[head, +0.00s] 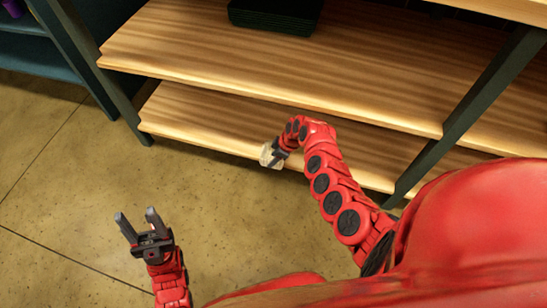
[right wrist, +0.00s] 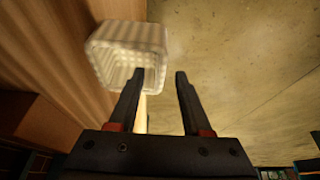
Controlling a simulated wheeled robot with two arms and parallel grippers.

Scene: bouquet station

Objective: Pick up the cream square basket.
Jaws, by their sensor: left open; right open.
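The cream square basket (right wrist: 125,32) is at the upper left of the right wrist view, with its open mouth facing the camera. In the head view it is a small pale shape (head: 266,154) at the front edge of the lower shelf, partly hidden by my right gripper (head: 277,157). My right gripper's jaws (right wrist: 160,75) are open. The left finger in that view overlaps the basket's mouth and the right finger is outside its right wall; I cannot tell whether either touches. My left gripper (head: 137,214) is open and empty above the floor.
The lower wooden shelf (head: 200,122) runs below an upper shelf (head: 190,45) that holds a dark box-like stack (head: 277,14). Dark posts (head: 470,110) stand at both sides. The concrete floor (head: 60,180) in front is clear.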

